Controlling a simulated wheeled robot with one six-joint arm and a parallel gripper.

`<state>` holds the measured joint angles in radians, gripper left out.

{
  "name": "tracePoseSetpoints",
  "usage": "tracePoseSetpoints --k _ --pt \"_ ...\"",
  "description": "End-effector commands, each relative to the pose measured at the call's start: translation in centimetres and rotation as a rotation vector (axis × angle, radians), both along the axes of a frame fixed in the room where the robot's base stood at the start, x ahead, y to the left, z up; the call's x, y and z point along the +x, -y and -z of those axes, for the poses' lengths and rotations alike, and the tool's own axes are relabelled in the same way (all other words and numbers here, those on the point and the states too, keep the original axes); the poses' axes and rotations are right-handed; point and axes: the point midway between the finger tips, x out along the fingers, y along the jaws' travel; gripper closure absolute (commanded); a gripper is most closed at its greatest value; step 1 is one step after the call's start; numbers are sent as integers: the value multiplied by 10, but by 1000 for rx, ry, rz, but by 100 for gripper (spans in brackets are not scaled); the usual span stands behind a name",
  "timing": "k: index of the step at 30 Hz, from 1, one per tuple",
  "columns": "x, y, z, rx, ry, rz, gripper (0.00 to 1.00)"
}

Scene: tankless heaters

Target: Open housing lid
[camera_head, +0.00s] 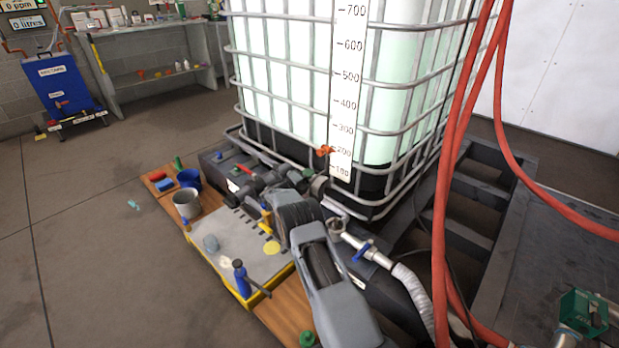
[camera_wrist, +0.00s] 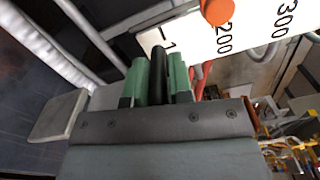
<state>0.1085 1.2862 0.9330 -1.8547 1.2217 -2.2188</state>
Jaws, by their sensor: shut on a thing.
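In the wrist view my gripper (camera_wrist: 160,75) has its two green fingers closed on the sides of a narrow black part (camera_wrist: 158,72). The black part stands upright between them. Its lower end is hidden by the gripper body. I cannot tell whether it belongs to the housing lid, and I cannot make out the lid's outline or whether it is open. In the head view my grey arm reaches over the black pipework in front of the tank. The fingers are mostly hidden there among dark fittings.
Red hoses (camera_head: 447,190) hang at right. A blue-handled valve (camera_head: 362,251) and ribbed hose lie beside my arm. A grey tray (camera_head: 245,255) with tools is at left.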

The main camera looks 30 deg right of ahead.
Motion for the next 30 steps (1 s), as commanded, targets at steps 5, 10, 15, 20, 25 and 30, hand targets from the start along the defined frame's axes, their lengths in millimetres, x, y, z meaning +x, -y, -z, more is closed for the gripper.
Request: tracePoseSetpoints --k 5,10,15,20,25,30 --pt "-1 0 5 5 -5 -1 74" --pt "-1 0 3 3 -3 0 58" --pt "-1 0 2 2 -1 1 58" --pt "-2 -5 0 2 -2 0 58" --pt "-10 -29 -3 2 -3 -2 58" --pt "-22 -63 -2 2 -4 -4 58"
